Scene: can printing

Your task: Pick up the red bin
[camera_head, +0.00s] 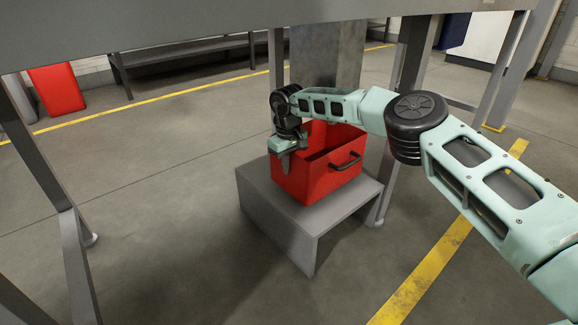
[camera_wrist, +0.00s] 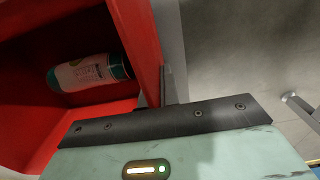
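The red bin (camera_head: 320,180) stands upright on a low grey stand, with a black handle on its right-hand side. My gripper (camera_head: 285,163) points down at the bin's left wall, with a finger showing against the outside. In the wrist view the bin (camera_wrist: 148,45) fills the left side, and a grey finger of my gripper (camera_wrist: 167,87) is beside the outer face of its wall. A second finger is not clearly visible, so I cannot tell whether the wall is gripped.
The grey stand (camera_head: 270,215) has a little bare top around the bin. Grey table legs (camera_head: 62,180) rise at the left and behind at the right, under a grey tabletop (camera_head: 200,22). Another red bin (camera_head: 57,90) stands far left. Open floor lies left of the stand.

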